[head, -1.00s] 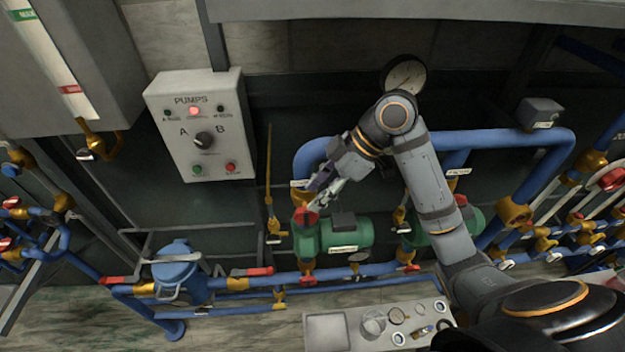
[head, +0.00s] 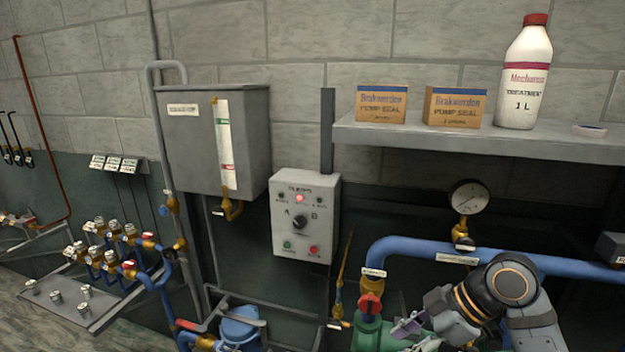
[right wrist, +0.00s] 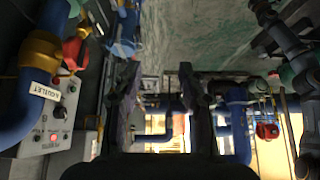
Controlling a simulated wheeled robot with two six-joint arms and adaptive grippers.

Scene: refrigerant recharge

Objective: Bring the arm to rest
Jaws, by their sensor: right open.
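My right arm comes in from the lower right of the head view, and its gripper (head: 412,332) is close to the green pump (head: 375,338) and its red-handled valve (head: 370,304). In the right wrist view the two fingers of this gripper (right wrist: 158,95) stand apart with nothing between them. Whether a finger touches the pump cannot be told. My left gripper is in neither view.
Blue pipe (head: 410,247) with a pressure gauge (head: 468,197) runs behind my right arm. The pump control box (head: 305,245) and grey tank (head: 190,140) are on the left. A shelf (head: 560,145) with two boxes and a bottle hangs above. The wrist view also shows the control box (right wrist: 40,145).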

